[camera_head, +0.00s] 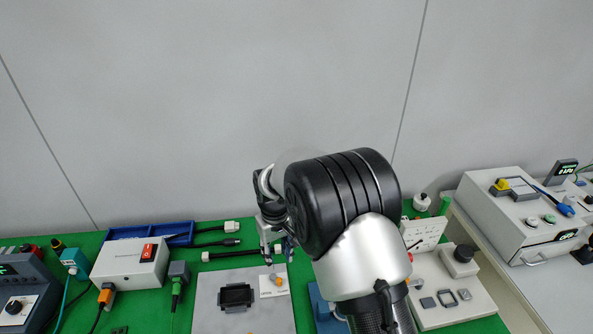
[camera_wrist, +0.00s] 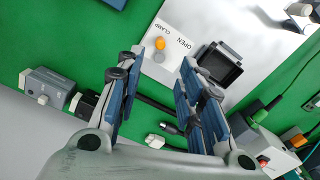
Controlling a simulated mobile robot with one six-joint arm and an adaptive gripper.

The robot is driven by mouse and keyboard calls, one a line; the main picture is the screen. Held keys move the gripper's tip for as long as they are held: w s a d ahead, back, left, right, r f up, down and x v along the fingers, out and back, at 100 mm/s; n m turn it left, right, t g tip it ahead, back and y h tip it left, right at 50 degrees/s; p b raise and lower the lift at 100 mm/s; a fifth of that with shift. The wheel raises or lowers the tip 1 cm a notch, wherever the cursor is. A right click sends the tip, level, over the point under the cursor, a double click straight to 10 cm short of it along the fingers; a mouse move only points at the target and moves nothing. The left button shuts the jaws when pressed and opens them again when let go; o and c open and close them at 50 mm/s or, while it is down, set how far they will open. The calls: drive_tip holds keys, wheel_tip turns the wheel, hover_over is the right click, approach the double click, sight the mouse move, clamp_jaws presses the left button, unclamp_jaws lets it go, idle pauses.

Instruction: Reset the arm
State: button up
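My gripper (camera_wrist: 155,95) shows in the wrist view with its two blue-padded fingers spread apart and nothing between them. In the head view my gripper (camera_head: 277,252) hangs above the green work surface, partly hidden behind my own arm's black joint. Below it is a grey plate (camera_head: 210,318) with a black square fixture (camera_head: 236,296) and a small white label block with an orange button (camera_head: 277,280). In the wrist view the block (camera_wrist: 172,45) reads "OPEN CLAMP", and the black fixture (camera_wrist: 220,65) lies to its right. The gripper touches none of these.
A white box with a red switch (camera_head: 130,262), a blue tray (camera_head: 180,231) and black cables lie to the left. A grey control unit (camera_head: 25,290) is at far left. Panels with knobs (camera_head: 455,285) and a white machine (camera_head: 525,215) stand to the right. A wall is behind.

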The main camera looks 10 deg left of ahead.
drive_tip(key=s+d+r+m+t, duration=0.1)
drive_tip(key=s+d+r+m, duration=0.1)
drive_tip(key=s+d+r, duration=0.55)
drive_tip(key=s+d+r+m+t, duration=0.1)
drive_tip(key=s+d+r, duration=0.1)
drive_tip(key=d+r, duration=0.9)
drive_tip(key=s+d+r+m+t, duration=0.1)
drive_tip(key=s+d+r+m, duration=0.1)
drive_tip(key=s, duration=0.7)
drive_tip(key=s+d+r+m+t, duration=0.1)
drive_tip(key=s+d+r, duration=0.2)
drive_tip(key=s, duration=0.7)
drive_tip(key=shift+d+r+m+t, duration=0.3)
drive_tip(key=shift+d+m, duration=0.1)
drive_tip(key=shift+d, duration=0.35)
drive_tip(key=shift+s+a, duration=0.1)
drive_tip(key=shift+a, duration=0.05)
